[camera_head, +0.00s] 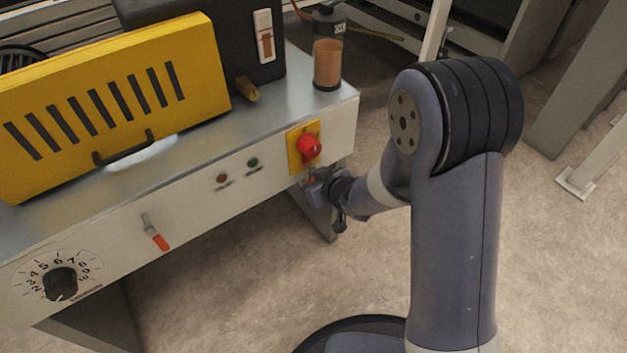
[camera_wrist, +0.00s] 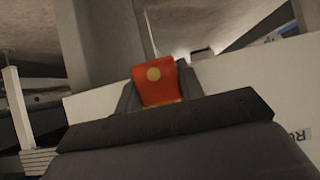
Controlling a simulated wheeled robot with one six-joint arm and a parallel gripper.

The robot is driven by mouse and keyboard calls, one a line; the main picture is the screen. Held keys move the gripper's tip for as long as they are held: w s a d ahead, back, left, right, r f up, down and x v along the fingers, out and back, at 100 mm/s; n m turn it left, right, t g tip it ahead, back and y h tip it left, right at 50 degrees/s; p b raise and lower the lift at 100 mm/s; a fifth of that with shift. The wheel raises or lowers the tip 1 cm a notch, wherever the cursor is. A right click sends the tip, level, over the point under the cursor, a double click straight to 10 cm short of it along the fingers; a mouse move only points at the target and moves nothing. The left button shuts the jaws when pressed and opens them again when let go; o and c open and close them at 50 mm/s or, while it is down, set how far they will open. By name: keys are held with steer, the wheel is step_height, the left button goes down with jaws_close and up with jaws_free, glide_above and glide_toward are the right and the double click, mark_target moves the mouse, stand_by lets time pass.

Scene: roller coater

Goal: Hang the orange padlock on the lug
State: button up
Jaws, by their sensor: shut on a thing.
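The orange padlock (camera_wrist: 158,82) has a round brass-coloured spot and shows just past my gripper (camera_wrist: 160,103) in the wrist view. My gripper is shut on it. In the head view my gripper (camera_head: 313,188) is at the front panel of the machine, just below the red rotary switch (camera_head: 309,147) on its yellow plate (camera_head: 295,160). Only a small orange patch of the padlock (camera_head: 311,180) shows there. The lug cannot be made out clearly. I cannot tell whether the shackle touches it.
The white front panel (camera_head: 195,200) carries two small buttons, a red-tipped lever (camera_head: 156,236) and a numbered dial (camera_head: 60,283). A yellow slotted guard (camera_head: 120,100) and a copper-coloured cup (camera_head: 327,64) are on top. The floor (camera_head: 260,270) in front is clear.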

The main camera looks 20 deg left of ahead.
steer(key=shift+w+a, duration=0.2)
steer(key=shift+a, duration=0.2)
steer(key=o, duration=1.1)
steer(key=p+v, duration=0.1)
steer(key=v, duration=0.2)
steer(key=p+v, duration=0.1)
steer(key=v, duration=0.3)
steer(key=p+v, duration=0.2)
steer(key=v, duration=0.2)
steer(key=shift+d+f, duration=0.15)
steer(key=shift+d, duration=0.3)
